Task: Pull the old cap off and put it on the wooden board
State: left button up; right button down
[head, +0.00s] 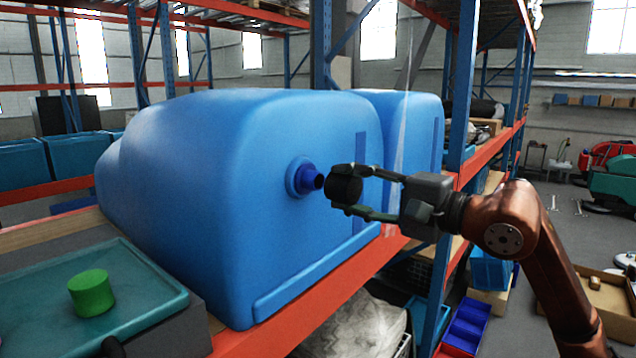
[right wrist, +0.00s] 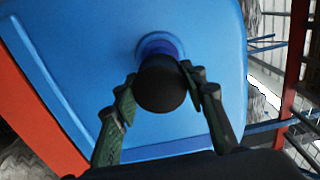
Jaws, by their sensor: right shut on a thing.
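The old cap (head: 345,187) is black and round. My right gripper (head: 350,188) is shut on it, one finger above and one below. The cap is right in front of the dark blue neck (head: 308,181) of the big blue tank (head: 240,170); it looks just clear of the neck's end. In the right wrist view the cap (right wrist: 160,84) sits between the fingers and hides most of the neck (right wrist: 158,46). A pale wooden board (head: 45,230) shows behind the tray at left. A small dark tip (head: 112,347) at the bottom edge may be my left gripper.
A green cap (head: 91,293) stands on a teal tray (head: 150,320) at lower left. The tank rests on a shelf with an orange beam (head: 300,318). A blue rack upright (head: 458,100) stands behind my right gripper. A second blue tank (head: 425,120) is behind.

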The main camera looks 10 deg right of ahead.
jog(key=shift+s+d+f+b, duration=0.1)
jog(key=shift+s+d+b, duration=0.3)
jog(key=shift+s, duration=0.1)
jog(key=b+v, duration=0.8)
jog(key=v, duration=1.3)
jog(key=shift+w+a, duration=0.1)
jog(key=shift+w, duration=0.05)
